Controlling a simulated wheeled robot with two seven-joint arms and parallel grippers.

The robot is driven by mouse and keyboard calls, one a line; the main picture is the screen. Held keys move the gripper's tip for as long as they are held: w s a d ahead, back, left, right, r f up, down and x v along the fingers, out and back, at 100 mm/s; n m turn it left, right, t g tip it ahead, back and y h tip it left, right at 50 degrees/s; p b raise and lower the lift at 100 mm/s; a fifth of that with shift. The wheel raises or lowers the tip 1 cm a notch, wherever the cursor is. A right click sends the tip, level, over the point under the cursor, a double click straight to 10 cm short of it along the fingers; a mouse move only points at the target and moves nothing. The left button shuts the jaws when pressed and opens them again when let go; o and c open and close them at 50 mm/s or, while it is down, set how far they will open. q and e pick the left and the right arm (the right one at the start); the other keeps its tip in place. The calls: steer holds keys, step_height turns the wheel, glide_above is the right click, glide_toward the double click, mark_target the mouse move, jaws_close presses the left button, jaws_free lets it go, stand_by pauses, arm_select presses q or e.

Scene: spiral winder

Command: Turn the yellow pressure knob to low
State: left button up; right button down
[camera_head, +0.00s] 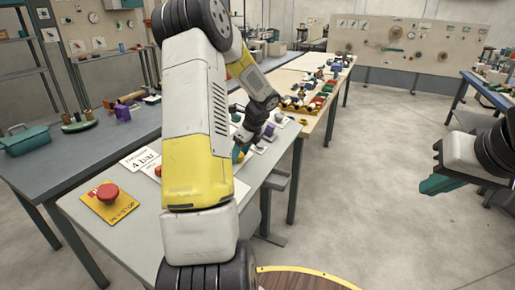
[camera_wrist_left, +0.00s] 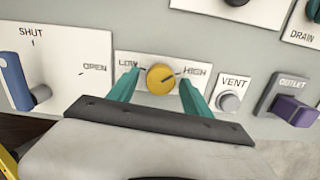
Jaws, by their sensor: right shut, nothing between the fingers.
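The yellow pressure knob (camera_wrist_left: 160,79) sits on a white plate between the printed words LOW and HIGH in the left wrist view. A dark line on its face points right, towards HIGH. My left gripper (camera_wrist_left: 160,84) is open, with one teal finger on each side of the knob. Gaps show between the fingers and the knob. In the head view my left arm covers most of the panel, and the knob cannot be made out there. My right gripper (camera_head: 438,183) is shut and empty at the right, over the floor, away from the panel.
Beside the knob are a blue lever (camera_wrist_left: 15,80) marked SHUT and OPEN, a grey VENT button (camera_wrist_left: 229,101) and a purple OUTLET handle (camera_wrist_left: 295,111). A red button (camera_head: 107,193) on a yellow plate stands on the near panel. A teal toolbox (camera_head: 25,140) is at left.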

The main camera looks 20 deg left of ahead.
arm_select(q)
jaws_close()
